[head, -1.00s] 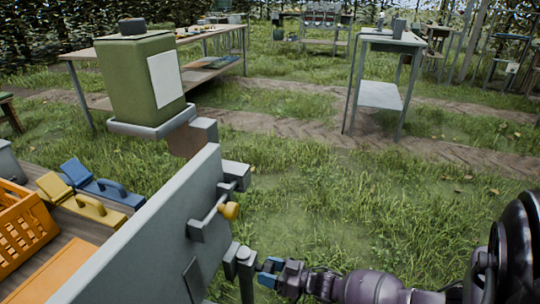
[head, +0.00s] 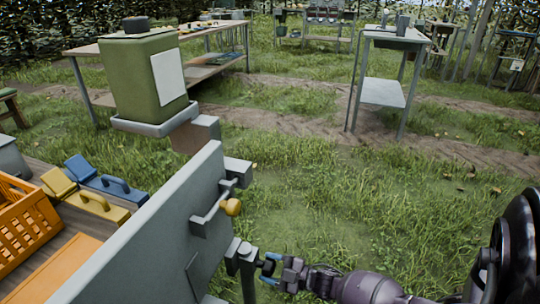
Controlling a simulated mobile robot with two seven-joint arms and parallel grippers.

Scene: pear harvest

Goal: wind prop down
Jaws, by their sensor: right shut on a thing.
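The prop appears to be the grey upright post (head: 248,276) at the right end of a grey panel (head: 150,235). A small crank-like fitting sits at its top, and the foot of the post is out of view. My right gripper (head: 269,265), with blue-edged fingertips, reaches in from the right and is shut on this fitting. The fingers hide most of what they hold. A yellow knob (head: 232,207) on a grey bar sits on the panel, above and left of the gripper, apart from it. My left gripper is not in view.
A green canister (head: 145,80) stands on a grey bracket tray behind the panel. At left are an orange crate (head: 25,228) and yellow (head: 95,207) and blue (head: 115,187) handled tools on boards. Tables stand farther back. Open grass lies beyond the gripper.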

